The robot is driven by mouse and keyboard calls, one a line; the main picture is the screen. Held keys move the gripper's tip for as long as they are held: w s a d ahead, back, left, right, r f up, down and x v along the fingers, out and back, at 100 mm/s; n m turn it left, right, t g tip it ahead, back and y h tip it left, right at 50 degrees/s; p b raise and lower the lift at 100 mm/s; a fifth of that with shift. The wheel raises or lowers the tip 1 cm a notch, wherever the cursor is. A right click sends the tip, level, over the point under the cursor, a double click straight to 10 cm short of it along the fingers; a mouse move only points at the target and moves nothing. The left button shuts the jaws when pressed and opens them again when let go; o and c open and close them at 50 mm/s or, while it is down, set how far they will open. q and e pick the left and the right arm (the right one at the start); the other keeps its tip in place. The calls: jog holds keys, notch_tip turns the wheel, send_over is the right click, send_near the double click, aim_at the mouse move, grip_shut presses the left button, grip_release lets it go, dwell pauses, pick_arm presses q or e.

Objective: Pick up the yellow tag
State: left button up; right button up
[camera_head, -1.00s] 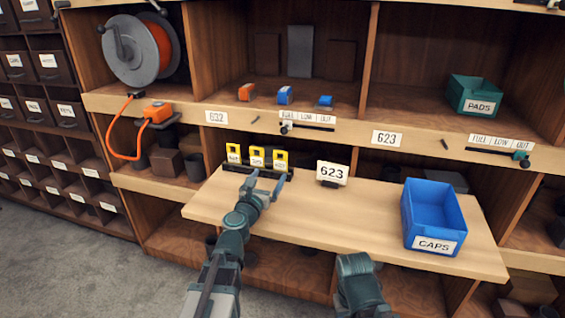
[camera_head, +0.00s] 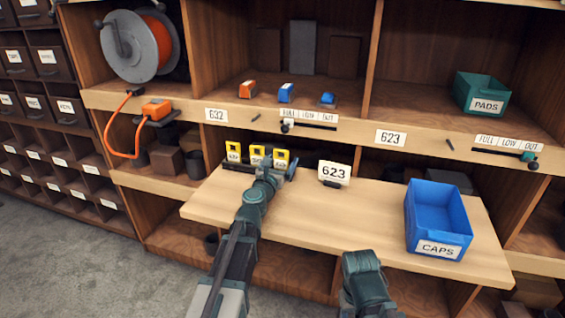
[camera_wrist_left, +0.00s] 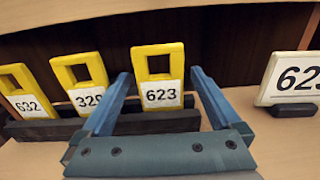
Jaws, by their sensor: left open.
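Three yellow tags stand upright in a dark rack (camera_wrist_left: 30,131) on the wooden shelf board. In the left wrist view they read 632 (camera_wrist_left: 27,104), what looks like 329 (camera_wrist_left: 83,97), and 623 (camera_wrist_left: 160,97). They also show in the head view, with the 623 tag (camera_head: 281,157) at the right end. My left gripper (camera_head: 277,170) is open at the rack. In the left wrist view its fingers (camera_wrist_left: 160,78) stand either side of the 623 tag, with gaps on both sides. Part of my right arm shows at the bottom, but no right fingers are visible.
A white 623 sign (camera_head: 334,173) stands right of the rack. A blue CAPS bin (camera_head: 437,219) sits at the board's right (camera_head: 370,215). The shelf ledge (camera_head: 250,122) runs above, holding small orange and blue items. The board's middle is clear.

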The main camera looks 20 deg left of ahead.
pick_arm(q)
jog(key=shift+c, duration=0.3)
jog(key=c, duration=1.4)
jog(key=shift+o, duration=0.2)
jog(key=shift+r, duration=0.25)
pick_arm(e)
jog(key=shift+r, duration=0.2)
